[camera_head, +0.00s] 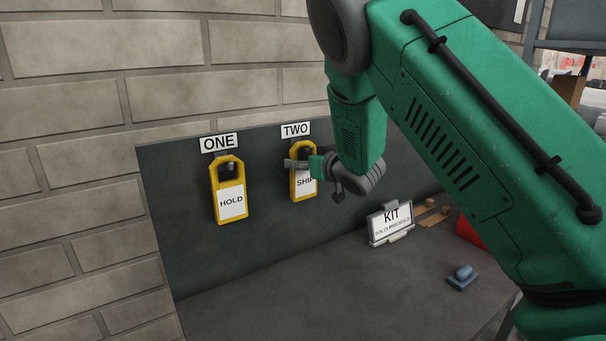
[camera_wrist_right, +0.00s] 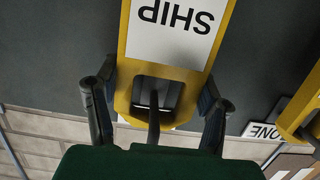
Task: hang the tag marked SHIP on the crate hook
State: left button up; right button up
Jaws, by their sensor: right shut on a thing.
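The SHIP tag (camera_head: 303,181) is a yellow tag with a white label, hanging upright under the TWO sign on the dark board. My right gripper (camera_head: 308,165) is shut on its upper part, across the frame around its opening. In the right wrist view the SHIP tag (camera_wrist_right: 172,32) appears upside down between the two fingers of the right gripper (camera_wrist_right: 157,88). A dark peg shows through its opening. A similar yellow HOLD tag (camera_head: 231,202) hangs under the ONE sign. I cannot make out a crate hook. My left gripper is not in view.
The ONE sign (camera_head: 219,142) and TWO sign (camera_head: 296,130) sit at the top of the board (camera_head: 180,200). A KIT sign (camera_head: 390,222) and a blue block-like object (camera_head: 462,277) stand on the dark bench (camera_head: 330,295). The bench's front part is clear.

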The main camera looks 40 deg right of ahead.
aim_at(310, 149)
jog(key=shift+r+p, duration=1.5)
jog(key=shift+r, duration=0.2)
jog(key=f+v, duration=0.2)
jog(key=v, duration=0.8)
jog(key=shift+s, duration=0.15)
jog(key=f+v, duration=0.1)
jog(key=v, duration=0.7)
jog(key=shift+f, duration=0.35)
jog(key=shift+s+a, duration=0.1)
